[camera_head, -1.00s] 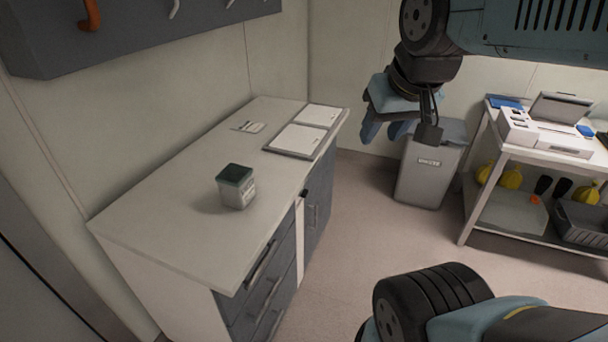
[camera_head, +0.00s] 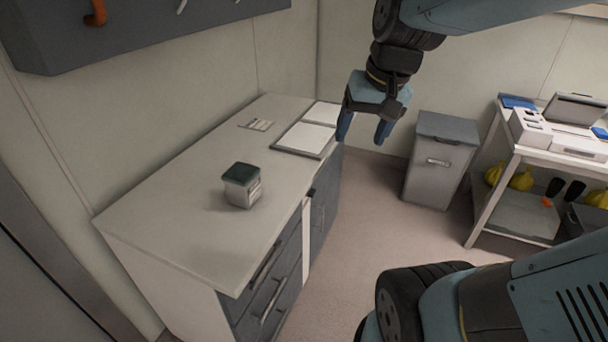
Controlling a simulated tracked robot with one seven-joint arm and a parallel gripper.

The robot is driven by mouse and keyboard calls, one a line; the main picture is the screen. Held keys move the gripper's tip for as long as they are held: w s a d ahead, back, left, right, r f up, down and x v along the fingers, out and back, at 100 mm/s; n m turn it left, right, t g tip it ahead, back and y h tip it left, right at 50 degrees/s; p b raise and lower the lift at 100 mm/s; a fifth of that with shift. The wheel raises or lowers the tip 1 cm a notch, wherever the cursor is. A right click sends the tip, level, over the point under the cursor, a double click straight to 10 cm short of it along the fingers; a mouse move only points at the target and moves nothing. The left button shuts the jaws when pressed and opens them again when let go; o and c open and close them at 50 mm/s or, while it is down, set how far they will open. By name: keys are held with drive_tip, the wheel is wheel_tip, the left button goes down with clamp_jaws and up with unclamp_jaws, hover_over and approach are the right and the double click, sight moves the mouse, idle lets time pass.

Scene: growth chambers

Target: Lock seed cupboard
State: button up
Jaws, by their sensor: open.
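My gripper (camera_head: 363,133) hangs in the air with its two blue fingers pointing down and spread apart, nothing between them. In the picture it shows just right of the bench's far end. A grey cupboard door (camera_head: 325,205) is set in the far part of the bench front, beyond the drawers, and looks closed. A small dark piece (camera_head: 311,192) shows at the door's upper near edge; it is too small to tell whether it is a lock or key. No label naming the seed cupboard is readable.
Grey drawers (camera_head: 268,280) face the floor. A grey bin (camera_head: 437,160) and a shelved table (camera_head: 485,190) stand at right. A dark wall unit (camera_head: 150,30) with hooks hangs above.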

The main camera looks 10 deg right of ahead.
drive_tip(key=w+d+f+m+g+y, duration=0.1)
drive_tip(key=w+f+m+g+y, duration=0.1)
drive_tip(key=w+f+m+y, duration=0.45)
drive_tip(key=w+d+f+m+g+y, duration=0.2)
drive_tip(key=w+f+y, duration=0.1)
drive_tip(key=w+f, duration=0.8)
drive_tip(key=w+d+f+m+t+y, duration=0.2)
drive_tip(key=w+f+m, duration=0.15)
drive_tip(key=f, duration=0.35)
drive_tip(key=w+d+f+m+t+y, duration=0.2)
drive_tip(key=f+m, duration=0.2)
drive_tip(key=f, duration=0.3)
drive_tip(key=m+t, duration=0.7)
approach(311, 193)
drive_tip(key=x, duration=0.8)
drive_tip(key=shift+w, duration=0.35)
drive_tip(key=shift+d+f, duration=0.1)
drive_tip(key=shift+f, duration=0.05)
drive_tip(key=shift+c, duration=0.2)
